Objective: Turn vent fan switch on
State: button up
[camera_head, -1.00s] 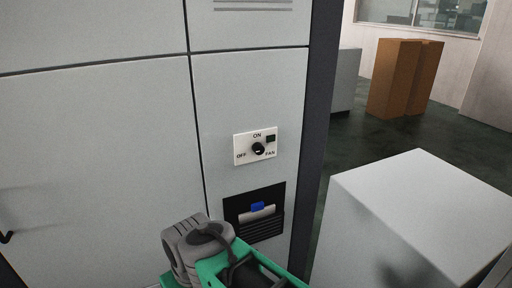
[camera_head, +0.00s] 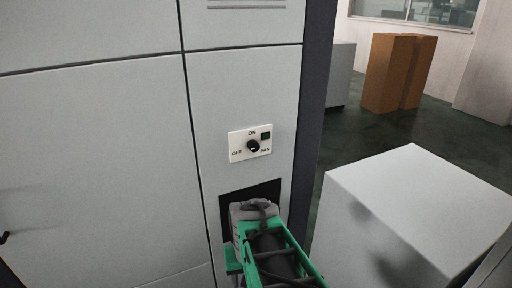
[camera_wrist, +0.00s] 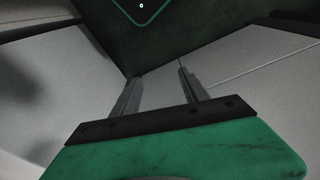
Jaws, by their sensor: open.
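The vent fan switch is a black round knob (camera_head: 254,146) on a white plate (camera_head: 238,152) on the grey cabinet front. The plate is marked ON at the top, OFF at the left and FAN at the right. A small square indicator (camera_head: 266,135) beside ON looks dark green. The knob's exact pointing is too small to tell. My green and grey arm is below the plate, apart from the knob in the picture. In the wrist view, my gripper (camera_wrist: 159,70) has its two fingers apart with nothing between them. The switch does not show there.
A black recessed holder (camera_head: 231,197) below the switch is mostly hidden by my arm. A pale box (camera_head: 410,195) stands close at the right. Brown cabinets (camera_head: 388,75) stand farther back. Dark green floor (camera_head: 350,135) is clear between them.

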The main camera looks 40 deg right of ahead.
jog(key=s+d+f+m+y, duration=0.2)
jog(key=s+d+f+m, duration=0.2)
jog(key=s+d, duration=0.3)
jog(key=n+t+h+p, duration=0.1)
jog(key=n+t+h, duration=0.65)
jog(key=t, duration=0.85)
send_near(255, 148)
jog(key=w+d+n+y, duration=0.1)
jog(key=n, duration=0.1)
jog(key=shift+m, duration=0.25)
jog(key=p+x, duration=0.1)
jog(key=x, duration=0.2)
jog(key=p+x, duration=0.2)
jog(key=x, duration=0.2)
jog(key=shift+w+r, duration=0.2)
jog(key=shift+r, duration=0.05)
jog(key=shift+w+d+f, duration=0.1)
jog(key=shift+w+d, duration=0.05)
jog(key=shift+w, duration=0.2)
